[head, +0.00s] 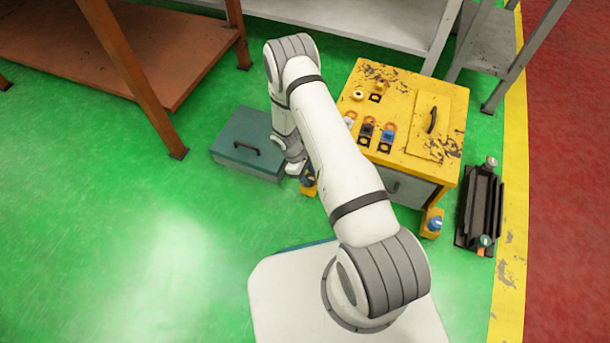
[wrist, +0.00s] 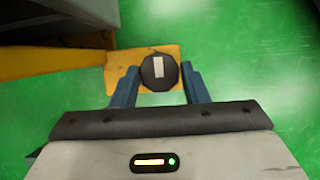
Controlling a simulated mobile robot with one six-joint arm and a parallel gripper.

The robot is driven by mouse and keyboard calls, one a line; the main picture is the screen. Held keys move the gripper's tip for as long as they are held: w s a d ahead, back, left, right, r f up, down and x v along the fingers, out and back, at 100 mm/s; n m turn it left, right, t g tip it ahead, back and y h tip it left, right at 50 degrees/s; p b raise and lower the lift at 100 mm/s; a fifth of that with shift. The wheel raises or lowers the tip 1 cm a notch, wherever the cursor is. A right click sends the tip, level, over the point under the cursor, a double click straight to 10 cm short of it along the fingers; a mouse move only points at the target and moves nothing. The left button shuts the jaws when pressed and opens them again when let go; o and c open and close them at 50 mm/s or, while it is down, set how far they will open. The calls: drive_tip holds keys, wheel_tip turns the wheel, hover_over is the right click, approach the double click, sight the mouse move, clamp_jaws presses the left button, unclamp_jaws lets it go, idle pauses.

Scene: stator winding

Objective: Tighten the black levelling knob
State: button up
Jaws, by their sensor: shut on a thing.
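The black levelling knob (wrist: 159,71) is round and dark with a white mark on its top. It sits on a yellow foot plate (wrist: 117,60) low at the cabinet's corner. My gripper (wrist: 158,75) has its two blue fingers shut on the knob, one on each side. In the head view, my gripper (head: 307,180) is down near the floor at the left of the yellow cabinet (head: 400,95), over the yellow foot (head: 310,191). My arm and gripper hide most of the knob there.
A teal case (head: 238,155) with a handle lies on the floor left of my gripper. Another foot with a blue knob (head: 434,223) is at the cabinet's front right. A black rack (head: 479,205) stands further right. Several small parts lie on the cabinet top. Green floor at left is clear.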

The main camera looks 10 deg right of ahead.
drive_tip(key=shift+a, duration=0.2)
drive_tip(key=shift+d, duration=0.4)
drive_tip(key=shift+m+y, duration=0.3)
drive_tip(key=shift+m, duration=0.6)
drive_tip(key=shift+c, duration=0.2)
drive_tip(key=shift+w+a, duration=0.15)
drive_tip(key=shift+w, duration=0.1)
idle(0.3)
drive_tip(key=o, duration=1)
drive_tip(key=shift+s, duration=0.1)
drive_tip(key=p+v, duration=0.3)
drive_tip(key=v, duration=0.4)
drive_tip(key=shift+r, duration=0.35)
